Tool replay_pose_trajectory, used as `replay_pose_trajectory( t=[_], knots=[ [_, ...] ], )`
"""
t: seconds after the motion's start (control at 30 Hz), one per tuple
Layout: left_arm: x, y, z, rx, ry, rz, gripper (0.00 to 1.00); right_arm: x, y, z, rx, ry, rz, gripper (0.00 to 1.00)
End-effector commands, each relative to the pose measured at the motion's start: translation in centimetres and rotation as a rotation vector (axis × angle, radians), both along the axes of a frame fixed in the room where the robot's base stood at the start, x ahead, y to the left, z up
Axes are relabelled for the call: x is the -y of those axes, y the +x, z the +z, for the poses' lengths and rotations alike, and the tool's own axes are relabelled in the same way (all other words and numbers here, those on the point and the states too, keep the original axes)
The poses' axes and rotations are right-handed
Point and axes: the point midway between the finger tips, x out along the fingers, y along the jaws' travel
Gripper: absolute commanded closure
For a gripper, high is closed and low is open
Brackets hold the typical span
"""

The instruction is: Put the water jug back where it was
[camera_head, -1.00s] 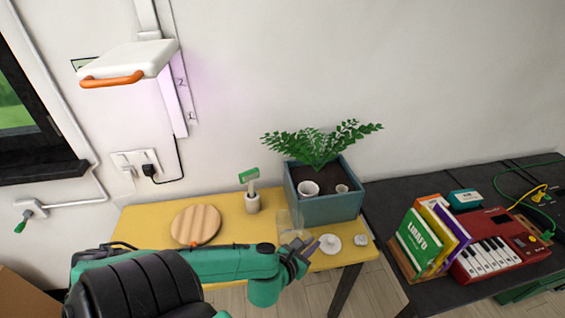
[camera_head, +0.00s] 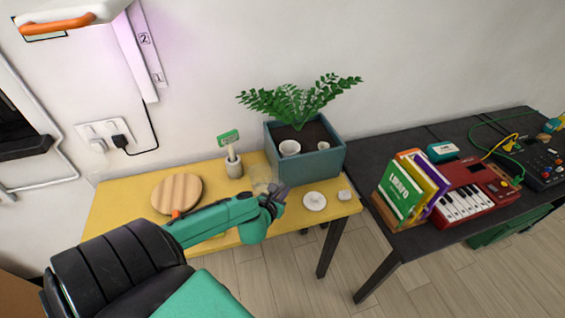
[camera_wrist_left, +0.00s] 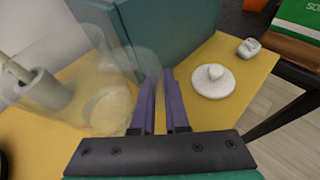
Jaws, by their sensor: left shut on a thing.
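The water jug (camera_head: 260,178) is clear and faint, at the right part of the yellow table, in front of the planter. In the left wrist view the see-through jug (camera_wrist_left: 85,85) fills the left side, beside the fingers. My left gripper (camera_head: 280,192) is shut on the jug at its right side; its purple fingers (camera_wrist_left: 160,105) are close together in the wrist view. The jug looks roughly upright; I cannot tell whether its base touches the table. My right gripper is not in view.
A teal planter (camera_head: 305,165) with a fern stands behind the jug. A white knobbed disc (camera_head: 314,201) and a small white piece (camera_head: 344,195) lie to the right. A brush holder (camera_head: 234,168) and round wooden board (camera_head: 176,194) are to the left. Books (camera_head: 405,190) stand on the dark table.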

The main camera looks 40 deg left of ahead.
Motion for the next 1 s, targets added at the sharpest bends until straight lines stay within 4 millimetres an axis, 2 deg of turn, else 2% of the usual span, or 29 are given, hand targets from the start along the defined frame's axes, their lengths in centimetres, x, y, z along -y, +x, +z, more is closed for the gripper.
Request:
replay_pose_trajectory(
  t=[0.2,0.3,0.6,0.7,1.0],
  knots=[
    [0.0,0.1,-3.8,0.001,0.0,0.002,1.0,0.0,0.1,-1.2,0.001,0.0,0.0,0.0],
    [0.0,0.0,-5.0,0.001,0.0,0.0,1.0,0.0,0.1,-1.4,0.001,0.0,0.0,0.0],
    [0.0,0.0,-5.1,0.002,0.001,-0.001,1.0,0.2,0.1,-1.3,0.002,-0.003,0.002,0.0],
    [0.0,0.0,-5.1,0.001,0.001,-0.001,0.58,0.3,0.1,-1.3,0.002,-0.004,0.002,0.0],
    [0.0,0.0,-5.1,0.001,0.001,-0.001,0.58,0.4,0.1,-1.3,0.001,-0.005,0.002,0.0]
  ],
)
